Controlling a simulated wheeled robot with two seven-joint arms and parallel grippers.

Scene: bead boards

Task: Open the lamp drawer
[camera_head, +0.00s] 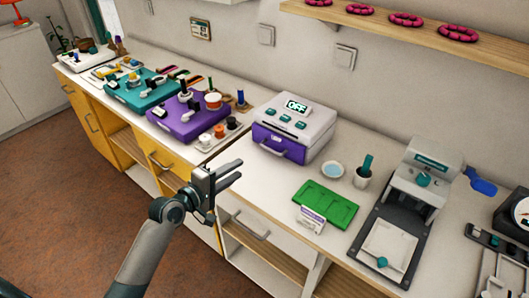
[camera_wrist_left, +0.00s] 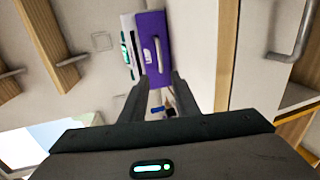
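The white lamp box (camera_head: 308,118) with an OFF display stands on the counter against the wall. Its purple drawer front (camera_head: 283,146) faces the room and looks closed, with a pale handle (camera_head: 271,145) on it. In the left wrist view the purple drawer front (camera_wrist_left: 152,62) and its handle (camera_wrist_left: 157,48) show beyond the fingertips. My left gripper (camera_head: 222,176) is at the counter's front edge, to the lower left of the drawer and apart from it. Its fingers (camera_wrist_left: 160,78) are spread with nothing between them. My right gripper is in neither view.
Purple (camera_head: 187,120) and teal (camera_head: 142,90) bead boards stand left of the box. A blue dish (camera_head: 332,170), a cup (camera_head: 362,178), a green tray (camera_head: 325,204) and a grey press (camera_head: 402,220) are to its right. Cabinet handles (camera_head: 251,228) project below the counter.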

